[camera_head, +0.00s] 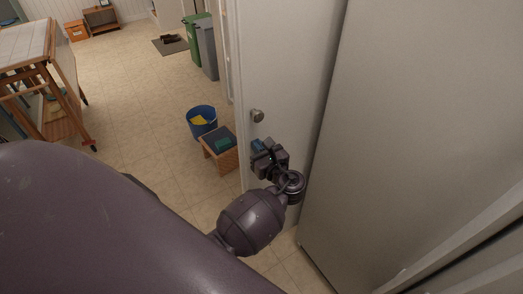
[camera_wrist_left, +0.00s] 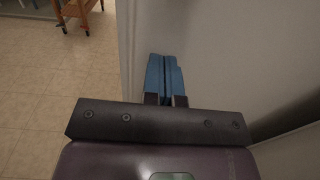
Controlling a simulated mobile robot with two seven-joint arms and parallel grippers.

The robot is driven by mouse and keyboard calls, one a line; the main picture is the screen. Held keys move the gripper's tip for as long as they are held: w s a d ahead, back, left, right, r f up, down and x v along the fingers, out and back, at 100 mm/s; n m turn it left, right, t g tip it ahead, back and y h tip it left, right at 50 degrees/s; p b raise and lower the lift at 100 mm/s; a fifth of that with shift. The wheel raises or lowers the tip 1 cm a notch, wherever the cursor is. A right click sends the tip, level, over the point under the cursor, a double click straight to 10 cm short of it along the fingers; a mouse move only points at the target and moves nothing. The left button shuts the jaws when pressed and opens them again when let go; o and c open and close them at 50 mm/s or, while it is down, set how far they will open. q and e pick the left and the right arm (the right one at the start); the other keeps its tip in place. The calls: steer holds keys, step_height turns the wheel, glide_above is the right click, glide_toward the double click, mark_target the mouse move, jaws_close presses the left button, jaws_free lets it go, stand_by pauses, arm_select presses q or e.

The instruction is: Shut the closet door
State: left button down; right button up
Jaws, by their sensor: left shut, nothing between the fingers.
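The closet door (camera_head: 285,60) is a pale panel with a round metal knob (camera_head: 257,115) near its left edge. It stands open at an angle beside a large grey panel. My left gripper (camera_head: 258,146) is just below the knob, close to the door's face, with its fingers shut and empty. In the left wrist view, the blue fingertips (camera_wrist_left: 165,72) are together in front of the door (camera_wrist_left: 215,40); whether they touch it I cannot tell. My right gripper is not in view.
A large grey panel (camera_head: 430,130) fills the right side. A small wooden stool (camera_head: 222,160) and a blue bucket (camera_head: 202,120) stand left of the door. Green and grey bins (camera_head: 207,50) are behind. A wooden cart (camera_head: 62,90) is at far left. Tiled floor between is clear.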

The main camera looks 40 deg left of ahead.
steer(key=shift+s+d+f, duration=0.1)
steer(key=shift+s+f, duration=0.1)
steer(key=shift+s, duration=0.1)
